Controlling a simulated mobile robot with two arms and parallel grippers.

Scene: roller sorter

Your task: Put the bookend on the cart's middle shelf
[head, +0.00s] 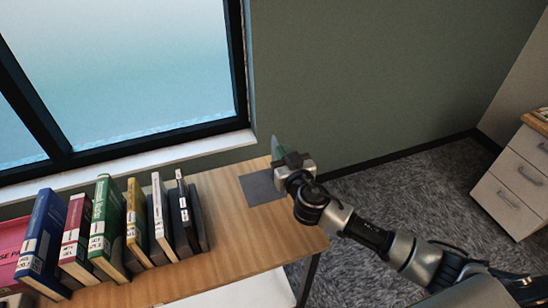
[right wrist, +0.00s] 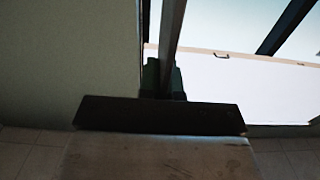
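The bookend (head: 277,147) is a thin grey upright plate at the far right end of the wooden table (head: 230,235). A flat grey square (head: 262,187) lies below it on the table; I cannot tell whether this is its base or a separate mat. My right gripper (head: 291,160) is at the plate's edge. In the right wrist view, the bookend (right wrist: 173,30) shows edge-on between the fingers (right wrist: 164,80), which look shut on it. The far part of the plate is partly hidden by the gripper. My left gripper is not in view. I cannot make out the cart or its middle shelf.
Several upright books, including a blue one (head: 42,236) and a green one (head: 106,224), stand along the table's left half. The window sill (head: 160,152) runs behind. A white drawer cabinet (head: 520,175) stands at the right. Carpet (head: 400,190) between is clear.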

